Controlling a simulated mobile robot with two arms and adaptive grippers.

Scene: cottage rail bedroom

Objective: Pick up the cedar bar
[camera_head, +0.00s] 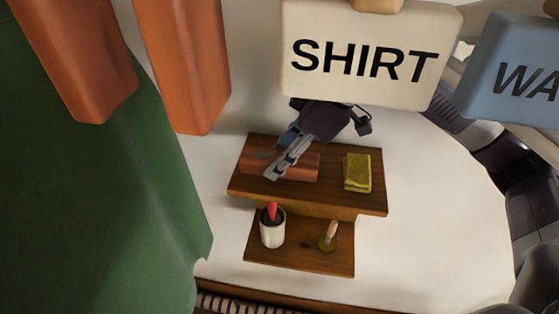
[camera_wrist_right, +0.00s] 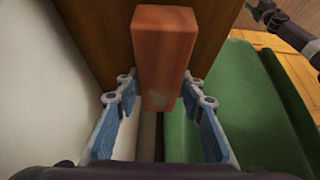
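The cedar bar (camera_head: 305,168) is a reddish-brown block lying on the top board of a small wooden shelf (camera_head: 330,192). My right gripper (camera_head: 275,172) is over the bar, and its fingers hide part of it. In the right wrist view, the bar (camera_wrist_right: 163,50) reaches between the two blue-padded fingers of my right gripper (camera_wrist_right: 160,82). The fingers are spread, one on each side, with a narrow gap visible on the left. My left gripper is not in the head view; a dark arm end at the wrist view's upper right may be it, too cropped to judge.
A folded yellow cloth (camera_head: 358,172) lies right of the bar. On the lower board are a white pot (camera_head: 272,228) with something red and a small brush-like item (camera_head: 328,237). A SHIRT sign (camera_head: 370,85), a blue sign (camera_head: 515,80) and green cloth (camera_head: 90,190) hang nearer.

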